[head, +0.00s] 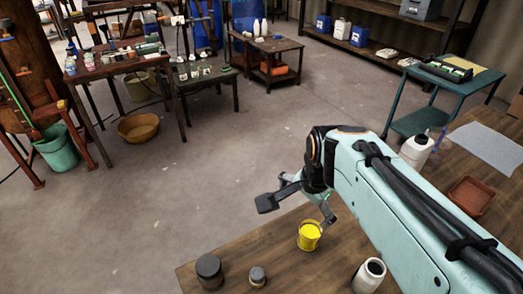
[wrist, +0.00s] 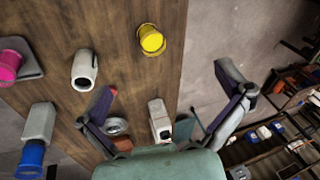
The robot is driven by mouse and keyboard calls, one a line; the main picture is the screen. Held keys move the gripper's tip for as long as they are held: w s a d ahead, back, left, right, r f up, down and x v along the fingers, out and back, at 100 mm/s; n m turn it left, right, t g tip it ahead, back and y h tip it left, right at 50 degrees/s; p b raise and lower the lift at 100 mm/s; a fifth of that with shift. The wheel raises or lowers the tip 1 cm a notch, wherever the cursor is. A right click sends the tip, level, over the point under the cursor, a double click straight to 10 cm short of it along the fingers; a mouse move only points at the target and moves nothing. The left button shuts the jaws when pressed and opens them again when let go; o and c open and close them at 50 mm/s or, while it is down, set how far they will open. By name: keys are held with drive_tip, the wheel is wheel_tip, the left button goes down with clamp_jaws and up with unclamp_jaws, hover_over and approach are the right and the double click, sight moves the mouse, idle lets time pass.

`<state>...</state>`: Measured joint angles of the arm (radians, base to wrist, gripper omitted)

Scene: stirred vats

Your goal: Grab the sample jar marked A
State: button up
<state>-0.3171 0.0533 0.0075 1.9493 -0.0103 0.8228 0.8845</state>
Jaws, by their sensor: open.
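No letter A can be read on any container, so I cannot tell which one is the sample jar marked A. In the head view a dark lidded jar (head: 209,271) and a smaller grey jar (head: 257,277) stand at the table's front left. A white open-mouthed container (head: 370,274) stands farther right, and it may be among the white ones in the wrist view. My gripper (head: 298,212) is open and empty, above the table's edge near a yellow pot (head: 309,237). The wrist view shows its spread fingers (wrist: 167,80) with the yellow pot (wrist: 151,40) beyond them.
The wooden table (head: 245,260) also holds a white bottle (head: 417,150) and a reddish tray (head: 471,197) at right. A pink container (wrist: 10,65) shows in the wrist view. A green cart (head: 413,121) stands behind. Open floor lies left of the table.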

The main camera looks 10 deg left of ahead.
sight(207, 266)
drive_tip(key=w+a+f+n+g, duration=0.1)
drive_tip(key=w+a+f+n, duration=0.1)
drive_tip(key=a+f, duration=0.75)
drive_tip(key=s+a+f+n, duration=0.1)
drive_tip(key=s+a+f, duration=0.1)
drive_tip(key=a+f, duration=0.1)
drive_tip(key=s+a+f+n+g, duration=0.1)
drive_tip(key=s+a+f, duration=0.2)
drive_tip(key=s+a+f+g+h, duration=0.1)
drive_tip(key=s+a+f, duration=0.2)
drive_tip(key=shift+a+f+n, duration=0.2)
drive_tip(key=shift+a+n, duration=0.2)
drive_tip(key=shift+s+f, duration=0.15)
drive_tip(key=shift+f, duration=0.15)
wheel_tip(207, 266, down, 6)
drive_tip(key=shift+r, duration=0.1)
drive_tip(key=c, duration=1.2)
